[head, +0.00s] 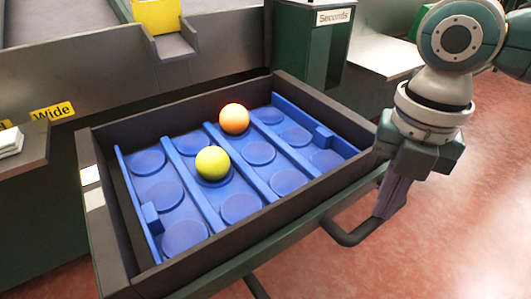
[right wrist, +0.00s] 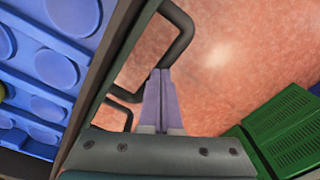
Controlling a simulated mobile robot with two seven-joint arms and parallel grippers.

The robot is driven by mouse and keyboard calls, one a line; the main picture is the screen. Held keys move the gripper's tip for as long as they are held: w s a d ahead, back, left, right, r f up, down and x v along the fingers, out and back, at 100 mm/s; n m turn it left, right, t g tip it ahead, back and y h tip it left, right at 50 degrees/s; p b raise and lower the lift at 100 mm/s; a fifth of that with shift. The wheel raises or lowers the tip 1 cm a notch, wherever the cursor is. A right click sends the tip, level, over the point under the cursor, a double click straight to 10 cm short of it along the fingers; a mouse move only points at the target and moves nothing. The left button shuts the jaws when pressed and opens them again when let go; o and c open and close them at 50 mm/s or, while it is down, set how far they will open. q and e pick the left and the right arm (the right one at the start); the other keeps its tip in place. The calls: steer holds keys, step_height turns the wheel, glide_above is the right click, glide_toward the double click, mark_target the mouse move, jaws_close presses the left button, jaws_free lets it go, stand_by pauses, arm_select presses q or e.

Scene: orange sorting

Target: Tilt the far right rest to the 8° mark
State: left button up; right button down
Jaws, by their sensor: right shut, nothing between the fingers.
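I cannot make out a degree scale or an 8° mark, and I cannot tell which part is the far right rest. The framed tray (head: 88,240) holds a blue insert (head: 205,200) with round pockets and raised bars. An orange fruit (head: 234,119) and a yellow-green fruit (head: 212,162) sit on it. My right gripper (head: 384,214) is shut and empty, outside the tray's right side, pointing down. In the right wrist view its fingers (right wrist: 160,74) are together beside a dark bent handle (right wrist: 184,32); contact is unclear. My left gripper is out of view.
The handle (head: 345,238) sticks out from the tray's front right. A dark green bin labelled "Seconds" (head: 333,17) stands behind, and a yellow block (head: 157,15) sits at the back. A green crate (right wrist: 285,135) shows right of my right gripper. Red floor is open at the right.

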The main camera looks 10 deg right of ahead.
steer(key=shift+f+b, duration=0.55)
steer(key=shift+f, duration=0.4)
stand_by(0.5)
step_height(320, 180, up, 9)
steer(key=p, duration=1)
stand_by(0.3)
